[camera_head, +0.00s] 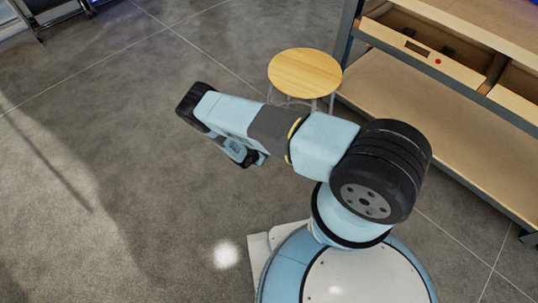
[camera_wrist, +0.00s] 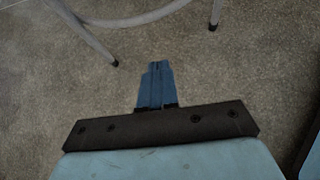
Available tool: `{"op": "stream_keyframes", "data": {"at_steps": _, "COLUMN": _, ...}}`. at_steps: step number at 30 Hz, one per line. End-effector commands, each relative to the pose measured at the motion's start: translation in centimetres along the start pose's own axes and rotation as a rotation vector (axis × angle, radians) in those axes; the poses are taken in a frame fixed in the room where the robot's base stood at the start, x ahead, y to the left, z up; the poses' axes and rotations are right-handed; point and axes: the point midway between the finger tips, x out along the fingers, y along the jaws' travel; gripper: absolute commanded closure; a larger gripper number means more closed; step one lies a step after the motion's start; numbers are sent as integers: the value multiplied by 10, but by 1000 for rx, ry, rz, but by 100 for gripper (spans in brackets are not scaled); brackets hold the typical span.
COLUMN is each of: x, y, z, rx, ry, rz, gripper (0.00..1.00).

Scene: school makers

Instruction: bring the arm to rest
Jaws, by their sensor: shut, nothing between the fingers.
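My arm is raised and bent above my base in the head view, its outer part reaching to the left over the floor. My gripper (camera_wrist: 155,84) shows in the wrist view as two blue fingers pressed together, with nothing between them. Bare grey floor lies behind the fingers. In the head view the gripper end (camera_head: 247,160) hangs under the arm's outer link and is partly hidden by it.
A round wooden stool (camera_head: 304,73) stands just behind my arm; its metal legs (camera_wrist: 92,38) cross the top of the wrist view. A wooden workbench (camera_head: 440,120) with shelf and drawers stands at the right. The floor (camera_head: 100,200) at the left is clear.

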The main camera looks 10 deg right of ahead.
Motion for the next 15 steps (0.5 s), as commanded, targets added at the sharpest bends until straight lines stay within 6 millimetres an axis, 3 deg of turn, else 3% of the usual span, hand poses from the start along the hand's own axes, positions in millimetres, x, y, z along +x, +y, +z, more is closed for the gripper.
{"op": "stream_keyframes", "data": {"at_steps": 6, "x": -17, "y": 0, "z": 0, "rx": 0, "ry": -1, "rz": 1, "gripper": 100}}
{"op": "stream_keyframes", "data": {"at_steps": 15, "x": -20, "y": 2, "z": 1, "rx": 4, "ry": 0, "rz": 1, "gripper": 100}}
